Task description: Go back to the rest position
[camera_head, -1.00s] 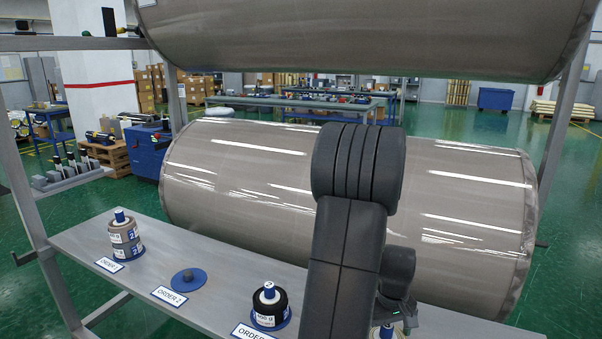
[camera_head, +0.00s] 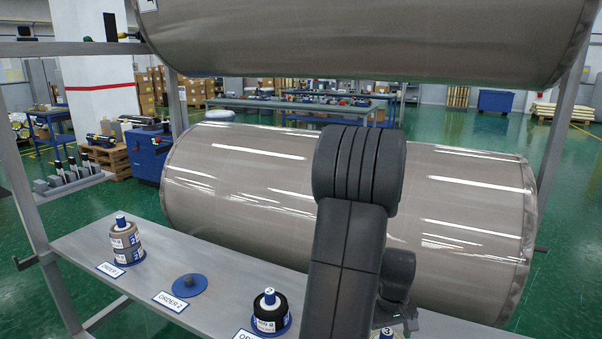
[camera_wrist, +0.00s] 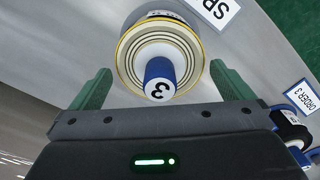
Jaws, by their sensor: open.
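The post's top also shows in the head view (camera_head: 387,333) at the bottom edge, partly hidden by my arm. In the head view my dark arm stands in front of the shelf (camera_head: 215,270) and hides the gripper's fingers.
A stack of rolls (camera_head: 126,243), an empty blue base (camera_head: 189,286) and a black roll (camera_head: 270,312) stand on the shelf by order labels. A large wrapped roll (camera_head: 240,180) lies behind my arm, another (camera_head: 350,35) above it. A rack post (camera_head: 30,190) stands at left.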

